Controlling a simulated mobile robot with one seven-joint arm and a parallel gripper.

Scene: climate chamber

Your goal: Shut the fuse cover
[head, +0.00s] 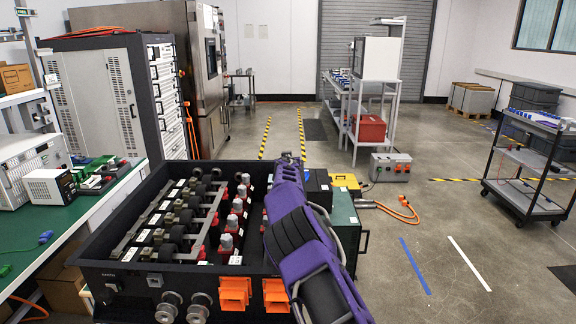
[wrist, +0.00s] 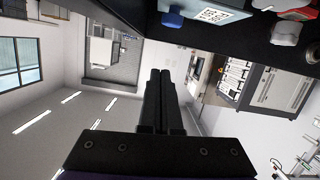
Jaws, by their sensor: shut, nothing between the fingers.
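The open black fuse box (head: 115,276) stands in front of me in the head view, with rows of red-based grey components (head: 227,243) and black round parts inside. I cannot pick out its cover for certain. My purple arm reaches across the box's right side and hides part of it. In the wrist view my gripper (wrist: 166,76) is shut and empty. Above the fingers in that picture is a dark surface with a blue knob (wrist: 173,19) and a white label (wrist: 215,15). Grey and red components (wrist: 287,32) show beside them. The fingertips appear apart from these.
A green-topped bench (head: 60,225) with instruments stands at the left. Orange connectors (head: 235,292) stick out of the box's front. A green case (head: 342,232) stands right of my arm. The floor farther right is clear up to a dark cart (head: 520,165).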

